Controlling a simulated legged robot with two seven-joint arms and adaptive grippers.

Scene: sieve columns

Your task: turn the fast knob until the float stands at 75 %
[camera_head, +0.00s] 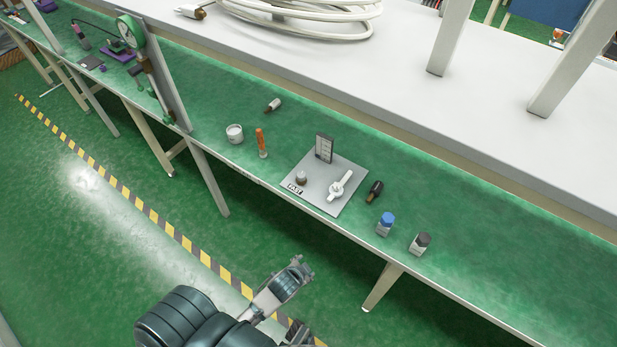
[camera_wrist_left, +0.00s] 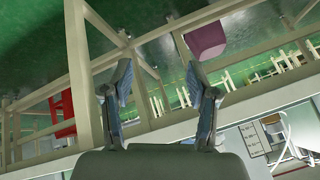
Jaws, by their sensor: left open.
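A grey plate (camera_head: 318,192) lies on the green bench top. A small round grey-brown knob (camera_head: 301,178) stands on it beside a label reading FAST (camera_head: 294,188). A white part with a bar-like handle (camera_head: 340,187) sits on the plate's right side. My left gripper (camera_head: 298,290) is open and empty, in front of and apart from the bench. My right gripper is not in view.
A white cup (camera_head: 234,133), an orange-topped item (camera_head: 261,143), a dark bottle (camera_head: 375,190), a blue-capped bottle (camera_head: 385,223) and a black-capped bottle (camera_head: 419,243) stand around the plate. A gauge post (camera_head: 155,70) rises at left. The bench's right end is clear.

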